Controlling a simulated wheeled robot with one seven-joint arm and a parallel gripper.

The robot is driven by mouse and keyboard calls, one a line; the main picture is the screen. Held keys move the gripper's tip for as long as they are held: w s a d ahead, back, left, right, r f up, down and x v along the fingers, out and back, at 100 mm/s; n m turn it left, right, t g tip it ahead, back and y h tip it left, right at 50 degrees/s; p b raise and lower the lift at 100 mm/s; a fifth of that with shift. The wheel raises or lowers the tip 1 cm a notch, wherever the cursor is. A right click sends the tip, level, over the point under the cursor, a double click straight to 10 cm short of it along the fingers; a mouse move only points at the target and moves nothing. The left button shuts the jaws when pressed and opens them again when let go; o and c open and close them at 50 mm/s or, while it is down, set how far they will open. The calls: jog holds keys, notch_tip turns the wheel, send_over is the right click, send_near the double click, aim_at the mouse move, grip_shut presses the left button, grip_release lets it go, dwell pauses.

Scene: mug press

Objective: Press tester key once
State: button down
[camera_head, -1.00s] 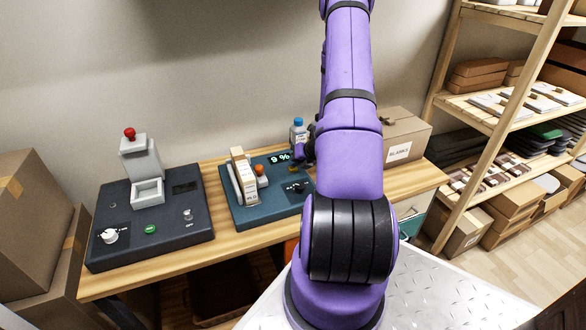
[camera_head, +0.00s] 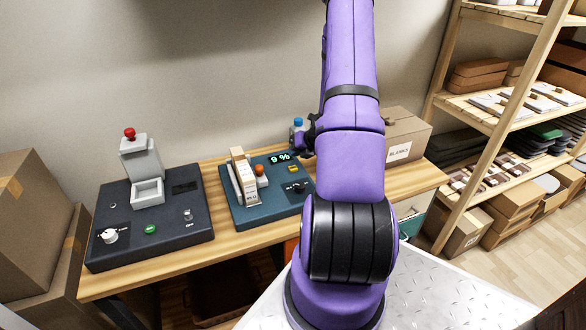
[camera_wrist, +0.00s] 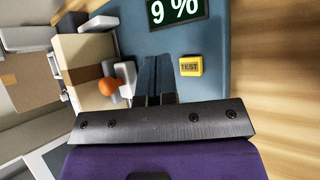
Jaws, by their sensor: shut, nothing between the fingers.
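The tester is a teal box (camera_head: 235,201) on the bench, with a display reading 9 % (camera_head: 281,158). Its yellow key marked TEST (camera_wrist: 190,66) shows clearly in the wrist view, and small near the display in the head view (camera_head: 293,168). My gripper (camera_wrist: 156,58) is shut and empty. In the wrist view its fingertips appear just left of the key, apart from it. In the head view the gripper is mostly hidden behind my arm, above the back of the tester.
A small carton (camera_head: 247,183) stands in the tester beside an orange knob (camera_head: 260,169). A dark press unit (camera_head: 180,228) with a red-topped post is on the left.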

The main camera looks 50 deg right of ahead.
jog(key=shift+r, duration=0.95)
jog(key=shift+w+a+r, duration=0.15)
jog(key=shift+r, duration=0.05)
jog(key=w+a+r+n+g+y, duration=0.2)
jog(key=a+r+n, duration=0.9)
jog(key=a+r, duration=0.15)
jog(key=w+a+r+n+g+y, duration=0.1)
jog(key=w+a+r+n+y, duration=0.15)
jog(key=a+r+n, duration=0.9)
jog(key=s+a+r+n+g, duration=0.2)
jog(key=s+a+r+n, duration=0.65)
jog(key=a+n, duration=0.2)
jog(key=s+a+r+n+h, duration=0.2)
jog(key=s+n, duration=0.3)
jog(key=s, duration=0.1)
jog(key=s+a+r+n+t+h, duration=0.1)
jog(key=s+a+r+n+h, duration=0.1)
jog(key=s+n, duration=0.4)
jog(key=shift+s+r+h, duration=0.2)
jog(key=shift+s+h, duration=0.35)
jog(key=shift+s, duration=0.2)
